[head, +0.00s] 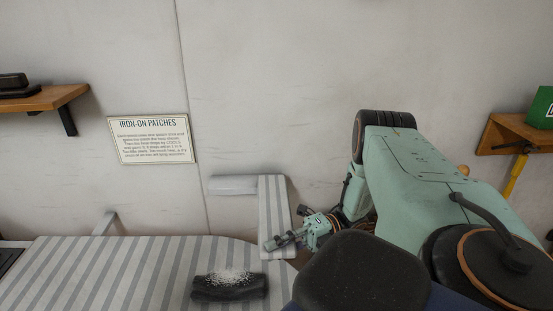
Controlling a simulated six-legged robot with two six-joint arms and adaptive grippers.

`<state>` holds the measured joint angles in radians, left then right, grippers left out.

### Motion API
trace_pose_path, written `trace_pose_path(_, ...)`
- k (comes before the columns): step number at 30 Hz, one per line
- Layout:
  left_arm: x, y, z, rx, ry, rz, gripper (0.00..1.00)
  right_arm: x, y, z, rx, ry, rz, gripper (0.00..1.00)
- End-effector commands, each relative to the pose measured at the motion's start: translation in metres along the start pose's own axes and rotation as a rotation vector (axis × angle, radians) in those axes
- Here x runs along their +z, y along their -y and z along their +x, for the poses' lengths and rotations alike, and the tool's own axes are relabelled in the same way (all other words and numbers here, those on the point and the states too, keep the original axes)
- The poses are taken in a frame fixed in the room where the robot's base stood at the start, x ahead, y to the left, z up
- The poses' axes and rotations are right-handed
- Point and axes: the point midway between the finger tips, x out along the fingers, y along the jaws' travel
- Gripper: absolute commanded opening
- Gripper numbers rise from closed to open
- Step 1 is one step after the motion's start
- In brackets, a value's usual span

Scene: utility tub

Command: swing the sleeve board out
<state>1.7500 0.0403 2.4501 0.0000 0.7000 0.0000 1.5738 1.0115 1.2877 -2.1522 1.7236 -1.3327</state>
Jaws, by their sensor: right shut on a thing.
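The sleeve board (275,205) is a narrow board with a grey and white striped cover, at the right end of the wide striped ironing board (110,270). It shows as an upright strip in the picture, its lower end beside the ironing board's rounded end. My right gripper (273,243) is shut on the sleeve board near that lower end, its fingers lying across the striped cover. My right arm comes in from the right and hides what lies behind it. My left gripper is not in view.
A black item topped with white grains (229,287) lies on the ironing board. A pale grey rounded bar (234,185) is beside the sleeve board's upper end. An "IRON-ON PATCHES" sign (151,139) hangs on the wall. Wooden shelves stand left (50,98) and right (510,133).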

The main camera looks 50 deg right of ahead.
Motion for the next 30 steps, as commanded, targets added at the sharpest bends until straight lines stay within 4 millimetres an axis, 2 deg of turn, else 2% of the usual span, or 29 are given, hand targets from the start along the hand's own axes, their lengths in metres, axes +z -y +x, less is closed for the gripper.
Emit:
trace_pose_path(1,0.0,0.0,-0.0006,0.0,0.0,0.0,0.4,0.0042,-0.0048,-0.0004,0.01,0.006,-0.011,0.0)
trace_pose_path(15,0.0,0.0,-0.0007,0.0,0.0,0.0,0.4,0.0039,-0.0043,-0.001,0.01,0.004,-0.01,0.0)
trace_pose_path(16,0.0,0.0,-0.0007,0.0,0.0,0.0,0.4,0.0039,-0.0043,-0.0011,0.01,0.004,-0.01,0.22)
trace_pose_path(18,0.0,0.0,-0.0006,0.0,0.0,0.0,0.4,0.0035,-0.0042,-0.0011,0.01,0.002,-0.009,0.28)
trace_pose_path(24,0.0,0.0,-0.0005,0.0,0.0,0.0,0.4,0.002,-0.0026,-0.001,0.007,-0.002,-0.004,0.43)
trace_pose_path(30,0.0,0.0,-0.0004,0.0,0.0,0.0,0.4,0.0011,-0.0017,-0.0012,0.006,-0.004,-0.002,0.43)
